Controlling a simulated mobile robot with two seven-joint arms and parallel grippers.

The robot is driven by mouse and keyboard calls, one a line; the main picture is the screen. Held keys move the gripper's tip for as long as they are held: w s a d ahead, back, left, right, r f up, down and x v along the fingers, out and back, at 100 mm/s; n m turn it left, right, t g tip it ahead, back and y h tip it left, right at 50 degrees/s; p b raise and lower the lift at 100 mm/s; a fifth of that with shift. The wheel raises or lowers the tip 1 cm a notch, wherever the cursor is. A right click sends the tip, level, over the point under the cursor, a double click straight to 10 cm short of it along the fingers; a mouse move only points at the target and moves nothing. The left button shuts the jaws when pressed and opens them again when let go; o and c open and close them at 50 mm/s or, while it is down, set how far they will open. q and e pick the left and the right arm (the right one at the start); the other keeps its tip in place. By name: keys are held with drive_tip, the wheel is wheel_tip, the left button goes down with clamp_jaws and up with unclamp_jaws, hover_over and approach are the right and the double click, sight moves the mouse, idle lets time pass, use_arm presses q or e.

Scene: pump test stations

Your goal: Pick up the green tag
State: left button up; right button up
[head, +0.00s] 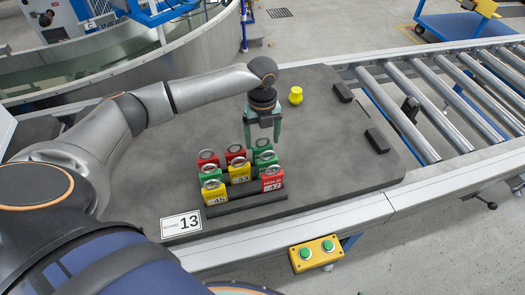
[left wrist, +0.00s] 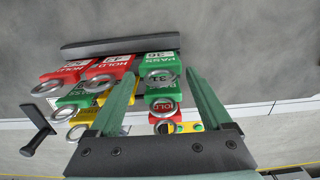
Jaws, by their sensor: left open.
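Green tags with metal rings stand in a dark rack (head: 245,203) among red and yellow ones. In the head view, one green tag (head: 264,146) is at the back right, another (head: 266,161) just in front of it, and a third (head: 209,174) on the left. My left gripper (head: 262,143) points down over the back right tags, its fingers apart. In the left wrist view, a green PASS tag (left wrist: 159,61) lies between and beyond the open fingertips (left wrist: 161,77), with a second green tag (left wrist: 158,95) behind it. I cannot tell whether the fingers touch any tag. My right gripper is not in view.
Red tags (head: 272,180) and yellow tags (head: 214,193) crowd around the green ones. A yellow knob-like object (head: 295,95) and black blocks (head: 377,140) lie on the grey mat (head: 325,150). A sign reading 13 (head: 181,224) is at the front left. A roller conveyor (head: 445,95) runs to the right.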

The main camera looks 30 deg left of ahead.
use_arm(q)
drive_tip(key=shift+f, duration=0.8)
drive_tip(key=shift+c, duration=0.4)
drive_tip(key=c, duration=0.9)
